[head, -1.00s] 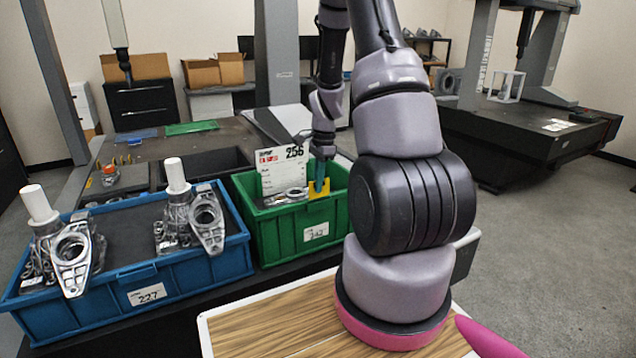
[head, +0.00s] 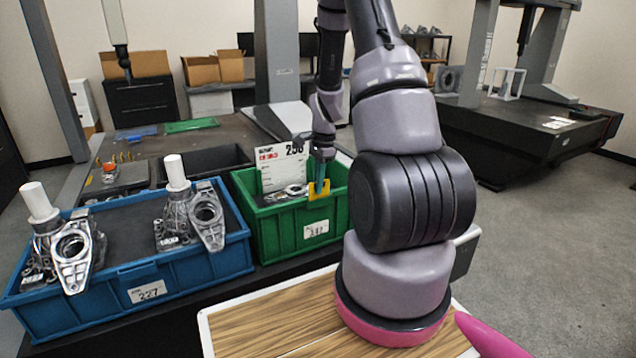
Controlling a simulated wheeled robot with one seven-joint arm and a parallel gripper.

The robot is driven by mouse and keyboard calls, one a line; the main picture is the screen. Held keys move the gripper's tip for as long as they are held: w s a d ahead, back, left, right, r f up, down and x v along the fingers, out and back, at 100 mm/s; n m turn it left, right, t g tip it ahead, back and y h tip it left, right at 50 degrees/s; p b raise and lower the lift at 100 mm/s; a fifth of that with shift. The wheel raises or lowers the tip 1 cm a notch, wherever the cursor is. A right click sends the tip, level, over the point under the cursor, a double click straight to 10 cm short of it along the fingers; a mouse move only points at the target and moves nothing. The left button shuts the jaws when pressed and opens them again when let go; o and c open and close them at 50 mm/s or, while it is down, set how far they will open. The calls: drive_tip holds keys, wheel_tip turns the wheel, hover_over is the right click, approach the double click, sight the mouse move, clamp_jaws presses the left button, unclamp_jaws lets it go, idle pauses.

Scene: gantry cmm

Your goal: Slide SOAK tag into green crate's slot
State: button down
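The green crate (head: 285,238) stands in the middle of the head view, with a small white label on its front. A tall white card (head: 284,178) with red and black print, apparently reading 256, stands upright inside it. My gripper (head: 320,182) points down over the crate's front rim, its narrow teal end showing. A small yellow piece (head: 313,194) is at the gripper's tip by that rim; no writing on it is legible. I cannot tell whether it is the SOAK tag, whether my gripper grips it, or whether it touches the crate. Metal parts (head: 287,192) lie inside the crate.
A blue crate (head: 200,270) with metal castings and white cylinders stands left of the green crate. A dark tray (head: 205,160) lies behind it. My arm hides the area right of the green crate. A wood-topped surface (head: 265,325) is in front.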

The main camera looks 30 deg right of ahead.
drive_tip(key=shift+f, duration=0.45)
idle(0.4)
drive_tip(key=shift+f, duration=0.35)
drive_tip(key=c, duration=0.7)
unclamp_jaws()
drive_tip(key=shift+r, duration=0.1)
drive_tip(key=shift+r, duration=3.4)
